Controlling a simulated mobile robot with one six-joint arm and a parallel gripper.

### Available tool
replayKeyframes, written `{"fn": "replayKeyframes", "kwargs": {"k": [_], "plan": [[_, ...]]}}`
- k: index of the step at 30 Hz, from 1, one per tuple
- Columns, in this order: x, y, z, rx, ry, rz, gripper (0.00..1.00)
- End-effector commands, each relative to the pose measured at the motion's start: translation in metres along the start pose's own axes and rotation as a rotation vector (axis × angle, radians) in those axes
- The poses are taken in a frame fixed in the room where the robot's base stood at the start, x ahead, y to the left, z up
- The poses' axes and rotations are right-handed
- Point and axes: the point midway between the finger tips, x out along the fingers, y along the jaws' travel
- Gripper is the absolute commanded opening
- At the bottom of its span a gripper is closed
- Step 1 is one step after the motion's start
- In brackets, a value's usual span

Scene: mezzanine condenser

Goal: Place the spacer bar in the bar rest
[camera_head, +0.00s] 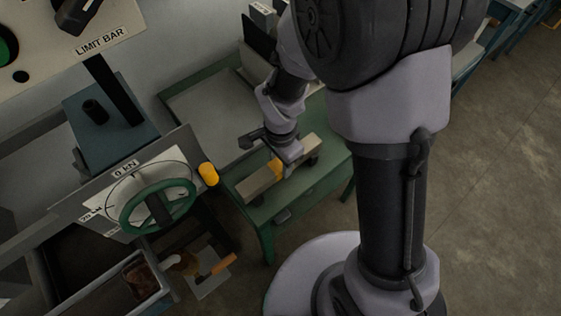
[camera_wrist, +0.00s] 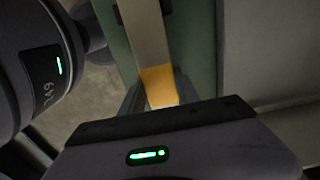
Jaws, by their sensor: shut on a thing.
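The spacer bar (camera_head: 262,181) is a long pale beige bar with a yellow band (camera_head: 275,168) near its middle. It lies level over the green table in the head view. My gripper (camera_head: 279,163) comes down from above and is shut on it at the yellow band. In the wrist view the bar (camera_wrist: 147,40) runs up and away from my gripper (camera_wrist: 160,93), with a finger on each side of the band. Small dark pieces (camera_head: 312,159) show near the bar's ends, perhaps the bar rest. I cannot tell whether the bar touches them.
The green table (camera_head: 290,196) has a grey tray area (camera_head: 205,108) behind the bar. To the left stand a press with a green handwheel (camera_head: 158,206), a yellow knob (camera_head: 208,174) and a gauge plate. An open bin (camera_head: 150,301) sits below. Floor at right is clear.

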Motion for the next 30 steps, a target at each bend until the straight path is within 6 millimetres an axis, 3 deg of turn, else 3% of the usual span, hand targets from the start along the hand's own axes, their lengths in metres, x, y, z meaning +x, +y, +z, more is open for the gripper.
{"fn": "replayKeyframes", "kwargs": {"k": [2,3,6,14,17,24,30], "plan": [[0.003,0.000,0.000,0.000,0.000,-0.001,0.00],[0.003,0.000,0.000,0.000,0.000,0.000,0.42],[0.002,0.000,0.000,0.000,0.000,0.000,0.60],[0.002,0.000,0.000,0.000,0.000,0.000,0.60],[-0.007,0.000,0.000,0.000,0.000,-0.001,0.60],[-0.075,-0.001,0.000,0.000,0.001,-0.005,0.60],[-0.114,0.000,0.000,0.000,0.000,-0.002,0.60]]}}
